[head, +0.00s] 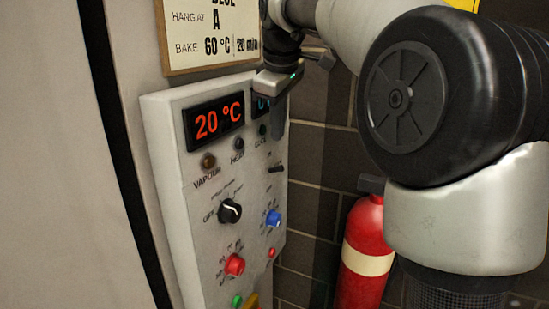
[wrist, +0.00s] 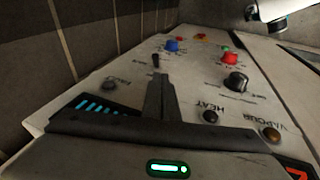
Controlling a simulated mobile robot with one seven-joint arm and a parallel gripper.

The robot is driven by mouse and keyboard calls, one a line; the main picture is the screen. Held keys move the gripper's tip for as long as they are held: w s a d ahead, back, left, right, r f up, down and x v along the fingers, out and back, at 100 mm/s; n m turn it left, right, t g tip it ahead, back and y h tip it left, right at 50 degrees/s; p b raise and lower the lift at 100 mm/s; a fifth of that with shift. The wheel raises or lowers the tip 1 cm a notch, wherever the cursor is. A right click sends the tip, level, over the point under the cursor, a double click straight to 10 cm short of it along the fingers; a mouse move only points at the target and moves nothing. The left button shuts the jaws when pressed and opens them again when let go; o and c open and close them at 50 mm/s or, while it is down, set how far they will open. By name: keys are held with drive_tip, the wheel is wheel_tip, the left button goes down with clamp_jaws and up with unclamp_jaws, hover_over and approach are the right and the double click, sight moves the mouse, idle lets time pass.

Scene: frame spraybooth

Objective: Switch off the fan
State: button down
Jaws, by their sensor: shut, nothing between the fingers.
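A grey control panel (head: 165,170) on the wall carries the controls. A black rotary knob (head: 230,211) sits at its middle left, with small lettering around it, "OFF" at its left; it also shows in the wrist view (wrist: 236,82). A small black lever switch (head: 276,169) is at the right, also in the wrist view (wrist: 156,61). I cannot read which control is marked for the fan. My gripper (head: 278,132) is shut and empty, in front of the panel's upper right, above the lever; its fingers (wrist: 161,82) point toward the lever in the wrist view.
A red knob (head: 235,265), a blue knob (head: 273,218) and a green button (head: 237,300) sit lower on the panel. A display (head: 214,121) reads 20 °C; my gripper partly covers a second one. A sign (head: 205,35) hangs above. A fire extinguisher (head: 362,255) stands right.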

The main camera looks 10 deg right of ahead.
approach(276, 170)
drive_tip(key=x, duration=0.5)
drive_tip(key=shift+s+a+f, duration=0.1)
drive_tip(key=shift+f, duration=0.05)
drive_tip(key=shift+b, duration=0.3)
